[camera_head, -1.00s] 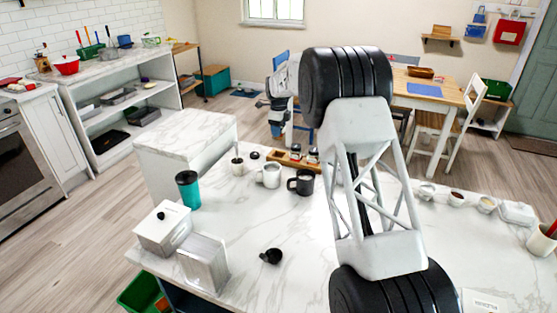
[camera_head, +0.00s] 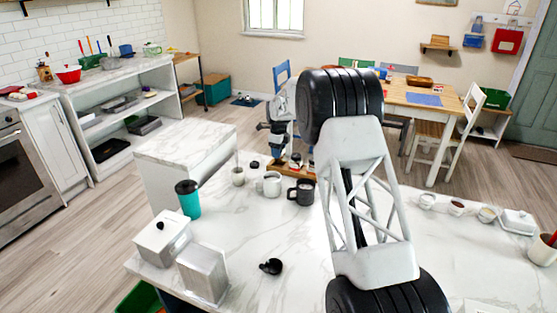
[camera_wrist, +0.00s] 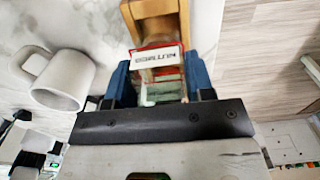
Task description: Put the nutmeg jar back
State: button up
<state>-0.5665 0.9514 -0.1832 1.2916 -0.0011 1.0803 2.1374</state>
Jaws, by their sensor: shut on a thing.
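My gripper (camera_wrist: 162,90) is shut on a small glass jar (camera_wrist: 165,88) with a white label; the lettering appears reversed and looks like "nutmeg". A blue finger is on either side of it. In the head view my gripper (camera_head: 278,150) points down at the left end of a low wooden rack (camera_head: 290,171); the held jar is not clear there. Light wood (camera_wrist: 153,9) also shows just beyond the jar in the wrist view. I cannot tell whether the jar touches the rack. Two dark-lidded jars (camera_head: 295,161) (camera_head: 311,166) stand at the rack's right part.
A white mug (camera_head: 269,184), also beside my gripper in the wrist view (camera_wrist: 57,82), and a black mug (camera_head: 301,192) stand in front of the rack. A small cup (camera_head: 238,176) and a teal tumbler (camera_head: 188,198) are left. The counter's middle is mostly clear.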

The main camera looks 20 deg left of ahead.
jog(key=shift+f, duration=0.25)
jog(key=shift+f, duration=1.75)
jog(key=shift+f, duration=0.15)
jog(key=o, duration=1)
notch_tip(320, 180, up, 12)
jog(key=shift+r, duration=0.1)
